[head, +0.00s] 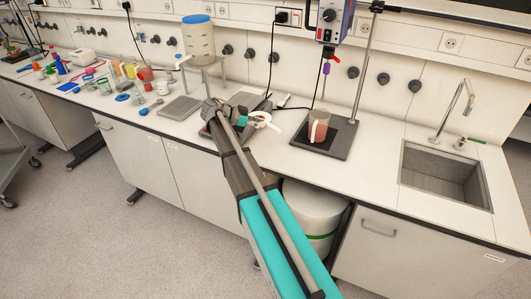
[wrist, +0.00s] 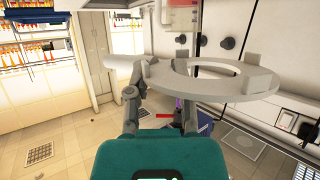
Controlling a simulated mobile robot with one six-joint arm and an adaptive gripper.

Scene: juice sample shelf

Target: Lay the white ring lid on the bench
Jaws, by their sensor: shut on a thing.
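The white ring lid (head: 262,121) is in my gripper (head: 243,119), above the bench (head: 385,163) near its front, left of the stirrer stand. In the wrist view the lid (wrist: 247,85) is a flat ring with a round hole, small raised blocks and a tab towards the left. The fingers of my gripper (wrist: 148,82) are shut on the lid at its tab side. In the head view my arm hides part of the bench beneath. I cannot tell the exact height of the lid above the bench.
A beaker of red liquid (head: 319,128) stands on the stand's dark base (head: 335,150), right of the lid. A large blue-lidded container (head: 198,42) stands behind left. Cups and bottles crowd the left bench. A sink (head: 445,176) is at right; bare bench lies before it.

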